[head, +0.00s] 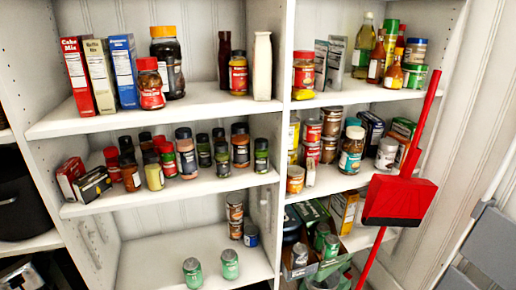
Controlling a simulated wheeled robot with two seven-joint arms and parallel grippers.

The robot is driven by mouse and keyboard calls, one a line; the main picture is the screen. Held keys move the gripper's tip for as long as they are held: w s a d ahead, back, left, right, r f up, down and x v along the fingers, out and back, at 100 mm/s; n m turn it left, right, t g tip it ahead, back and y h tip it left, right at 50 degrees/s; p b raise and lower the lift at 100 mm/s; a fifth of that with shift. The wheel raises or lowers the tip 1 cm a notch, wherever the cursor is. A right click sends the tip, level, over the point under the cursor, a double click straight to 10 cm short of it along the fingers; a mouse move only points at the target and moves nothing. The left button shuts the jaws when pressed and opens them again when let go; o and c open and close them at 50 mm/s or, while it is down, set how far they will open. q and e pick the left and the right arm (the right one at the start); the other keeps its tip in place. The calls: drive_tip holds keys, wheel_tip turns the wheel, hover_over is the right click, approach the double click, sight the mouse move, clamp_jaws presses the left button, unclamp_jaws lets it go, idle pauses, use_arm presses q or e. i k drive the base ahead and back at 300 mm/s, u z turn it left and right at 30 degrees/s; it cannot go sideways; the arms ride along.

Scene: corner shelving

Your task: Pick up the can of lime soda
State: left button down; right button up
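Two green-and-pale cans stand upright on the lower left shelf, near its front edge: one can (193,272) on the left and another can (230,263) just right of it. More green cans sit low in the right bay, among boxes; one green can (331,247) stands in or behind a dark open carton. The labels are too small to read, so I cannot tell which is lime soda. Neither of my grippers is in view, and nothing touches the cans on the left shelf.
The lower left shelf (150,262) is mostly bare, with stacked brown cans (235,213) and a blue can (251,235) behind. Jars and boxes crowd the shelves above. A red dustpan (399,201) with a red handle stands before the right bay. A grey folded object (490,245) is at far right.

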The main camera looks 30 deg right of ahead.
sight(331, 244)
drive_tip(key=z, duration=0.1)
drive_tip(key=i, duration=1.1)
drive_tip(key=z, duration=1.05)
